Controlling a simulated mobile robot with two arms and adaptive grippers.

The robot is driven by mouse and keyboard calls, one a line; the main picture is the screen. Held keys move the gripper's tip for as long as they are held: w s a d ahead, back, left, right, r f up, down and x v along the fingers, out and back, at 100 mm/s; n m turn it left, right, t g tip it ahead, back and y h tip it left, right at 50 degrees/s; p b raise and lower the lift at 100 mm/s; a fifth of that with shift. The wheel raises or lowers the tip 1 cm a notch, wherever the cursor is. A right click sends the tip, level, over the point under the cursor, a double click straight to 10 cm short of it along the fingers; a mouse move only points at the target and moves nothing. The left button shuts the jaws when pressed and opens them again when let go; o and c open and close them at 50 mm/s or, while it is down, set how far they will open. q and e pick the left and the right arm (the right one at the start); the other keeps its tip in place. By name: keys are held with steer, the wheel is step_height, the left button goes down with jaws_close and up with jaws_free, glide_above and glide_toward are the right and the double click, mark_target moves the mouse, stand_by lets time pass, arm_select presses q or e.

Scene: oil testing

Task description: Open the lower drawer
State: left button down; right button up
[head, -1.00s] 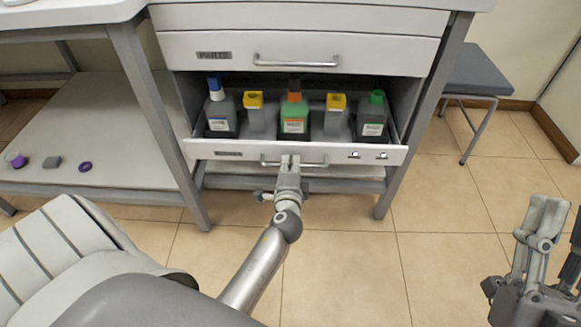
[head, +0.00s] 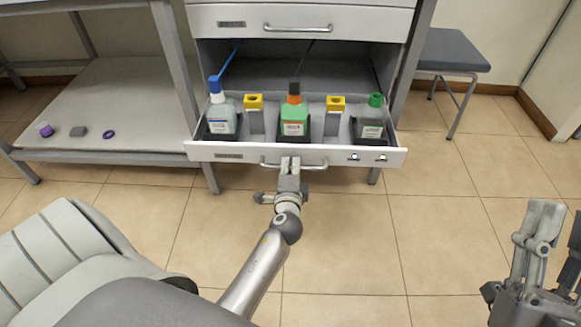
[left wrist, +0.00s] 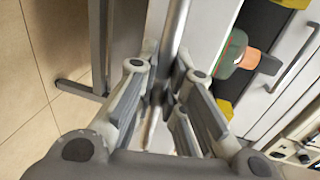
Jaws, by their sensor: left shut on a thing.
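The lower drawer (head: 225,151) is pulled well out of the grey cabinet, and bottles stand in it. Its bar handle (head: 317,166) runs along the front. My left gripper (head: 290,163) is shut on this handle at its middle. In the left wrist view the handle (left wrist: 176,28) runs between the two fingers (left wrist: 165,95). My right gripper (head: 540,215) is at the right edge, far from the drawer; its fingers look close together, but I cannot tell if they are shut.
The drawer holds a blue-capped bottle (head: 222,118), an orange-capped bottle (head: 293,120), a green-capped bottle (head: 373,122) and two yellow-topped holders (head: 254,102). The upper drawer (head: 370,24) is closed. A stool (head: 450,52) stands right. Tiled floor before the cabinet is free.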

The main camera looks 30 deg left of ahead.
arm_select(q)
steer(key=shift+w+a, duration=0.1)
steer(key=c, duration=1.5)
jaws_free()
steer(key=v, duration=0.7)
steer(key=shift+s, duration=0.25)
